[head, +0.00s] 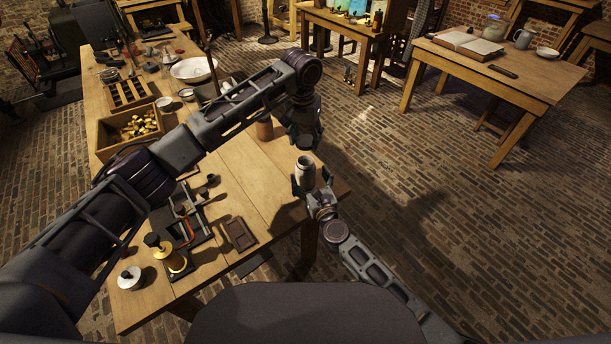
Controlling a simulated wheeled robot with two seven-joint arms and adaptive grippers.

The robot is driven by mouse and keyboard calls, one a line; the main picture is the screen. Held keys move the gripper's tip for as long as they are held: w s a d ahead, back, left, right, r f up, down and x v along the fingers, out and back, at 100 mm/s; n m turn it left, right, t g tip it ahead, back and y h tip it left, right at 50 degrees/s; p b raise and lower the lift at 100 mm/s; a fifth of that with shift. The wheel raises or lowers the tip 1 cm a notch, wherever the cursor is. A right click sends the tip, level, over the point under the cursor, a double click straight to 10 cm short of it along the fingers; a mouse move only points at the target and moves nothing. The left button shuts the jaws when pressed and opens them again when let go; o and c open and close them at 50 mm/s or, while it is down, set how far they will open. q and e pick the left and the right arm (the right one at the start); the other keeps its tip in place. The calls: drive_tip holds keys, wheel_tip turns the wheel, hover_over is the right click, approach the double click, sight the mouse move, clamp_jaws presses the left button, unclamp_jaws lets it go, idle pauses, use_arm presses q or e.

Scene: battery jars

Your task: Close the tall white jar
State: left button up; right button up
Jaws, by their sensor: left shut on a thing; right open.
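The tall white jar (305,173) stands upright near the right edge of the workbench. Its top looks dark and open, with no lid on it. My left gripper (305,143) points down just above the jar's mouth, apart from it. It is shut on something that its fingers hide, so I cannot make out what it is. My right gripper (312,184) comes in from the lower right. It is open, with its fingers around the jar's lower part; whether they touch it I cannot tell.
On the workbench (262,180) are a wooden box (112,140) with brass pieces, a white bowl (193,69), a brass jar (172,259), a low white round jar (130,277) and a dark flat block (240,234). A brown cylinder (265,129) stands behind my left arm. Open floor lies right.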

drive_tip(key=shift+x, duration=1.25)
drive_tip(key=c, duration=1.5)
use_arm(q)
hover_over(305, 156)
drive_tip(key=s, duration=0.3)
drive_tip(key=shift+w+f, duration=0.15)
drive_tip(key=shift+f, duration=2.35)
drive_tip(key=shift+f, duration=0.85)
drive_tip(key=shift+f, duration=0.55)
use_arm(e)
clamp_jaws()
